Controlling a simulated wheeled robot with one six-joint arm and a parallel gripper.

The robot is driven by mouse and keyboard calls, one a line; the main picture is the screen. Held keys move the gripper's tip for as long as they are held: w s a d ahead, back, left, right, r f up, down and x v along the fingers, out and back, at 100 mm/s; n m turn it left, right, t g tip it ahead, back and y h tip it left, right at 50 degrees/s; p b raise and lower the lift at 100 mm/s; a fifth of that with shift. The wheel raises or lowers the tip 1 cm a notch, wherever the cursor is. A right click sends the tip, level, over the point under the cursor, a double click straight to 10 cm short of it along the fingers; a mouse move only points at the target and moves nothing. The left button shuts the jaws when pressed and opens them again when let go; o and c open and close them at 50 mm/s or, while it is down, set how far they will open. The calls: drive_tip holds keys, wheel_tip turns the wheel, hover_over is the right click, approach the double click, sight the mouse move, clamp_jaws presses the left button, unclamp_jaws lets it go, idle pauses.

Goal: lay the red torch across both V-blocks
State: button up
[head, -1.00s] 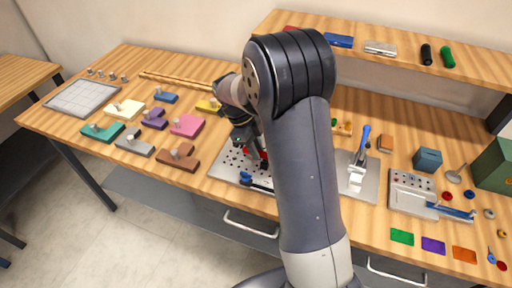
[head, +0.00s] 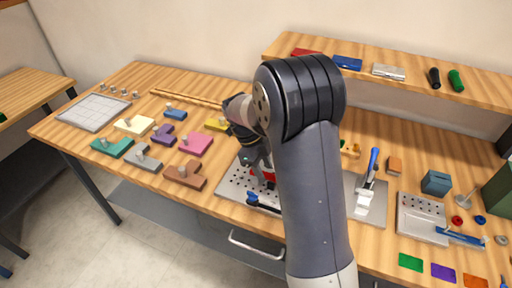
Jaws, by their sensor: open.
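My gripper (head: 264,174) points down over the perforated metal plate (head: 231,187) at the middle of the bench. Its jaws are open. Red parts of what looks like the red torch (head: 268,177) show right at the fingers, low over the plate. I cannot tell whether it touches the fingers or what it rests on. My arm covers the right part of the plate. The V-blocks cannot be made out behind the gripper and arm.
A blue-handled clamp (head: 263,202) lies at the plate's front edge. Coloured blocks with knobs, such as the brown one (head: 185,176), stand to the left. A blue-handled toggle clamp (head: 369,180) stands to the right. A shelf (head: 400,91) runs along the back.

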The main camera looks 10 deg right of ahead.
drive_tip(key=v, duration=1.2)
drive_tip(key=shift+r+b, duration=0.2)
drive_tip(key=shift+b, duration=0.25)
idle(0.8)
drive_tip(key=x, duration=0.6)
drive_tip(key=b+x, duration=0.1)
drive_tip(key=x, duration=0.6)
drive_tip(key=shift+w+a+f, duration=0.1)
drive_tip(key=shift+a+f, duration=0.05)
drive_tip(key=shift+f, duration=0.2)
drive_tip(key=shift+r+p, duration=0.55)
drive_tip(key=shift+f, duration=0.25)
